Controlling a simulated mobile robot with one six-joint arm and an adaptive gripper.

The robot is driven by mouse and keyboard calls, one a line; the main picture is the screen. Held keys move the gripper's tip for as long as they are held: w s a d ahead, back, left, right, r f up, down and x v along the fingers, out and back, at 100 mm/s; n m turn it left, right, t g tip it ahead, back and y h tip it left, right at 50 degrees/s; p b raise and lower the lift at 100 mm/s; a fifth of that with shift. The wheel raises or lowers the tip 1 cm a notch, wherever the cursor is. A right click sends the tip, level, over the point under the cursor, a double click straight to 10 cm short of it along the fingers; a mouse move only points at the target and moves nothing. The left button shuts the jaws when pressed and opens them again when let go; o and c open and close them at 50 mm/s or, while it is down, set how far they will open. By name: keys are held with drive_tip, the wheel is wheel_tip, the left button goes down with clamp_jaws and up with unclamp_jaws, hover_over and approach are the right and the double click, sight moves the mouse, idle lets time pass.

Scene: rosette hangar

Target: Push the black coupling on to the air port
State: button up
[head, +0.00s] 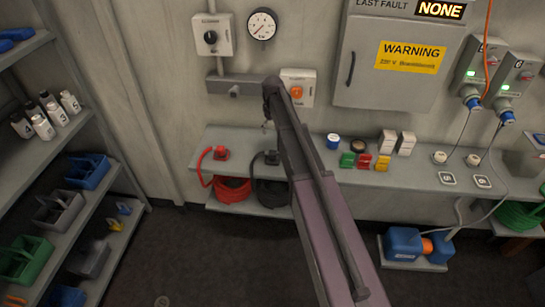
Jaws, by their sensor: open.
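The black coupling (272,157) lies on the grey wall bench, left of my arm, with a coiled black hose (270,193) below it. The air port (234,90) is a small grey stub on a grey block on the wall, above the bench. My gripper (267,122) is open and appears empty in front of the wall, right of the air port and above the black coupling in the picture. Its fingers are small and dark here. My arm hides part of the bench right of the black coupling.
A red coupling (221,153) with a coiled red hose (231,189) sits left of the black one. A control box with an orange button (297,91) is close to my gripper. Small jars and coloured blocks (364,161) stand on the bench right of my arm. Shelves (92,210) fill the left side.

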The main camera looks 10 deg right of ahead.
drive_tip(key=b, duration=0.8)
hover_over(273, 152)
drive_tip(key=shift+f, duration=4.1)
drive_tip(key=shift+f+b, duration=2.5)
drive_tip(key=shift+f, duration=0.1)
drive_tip(key=c, duration=1.2)
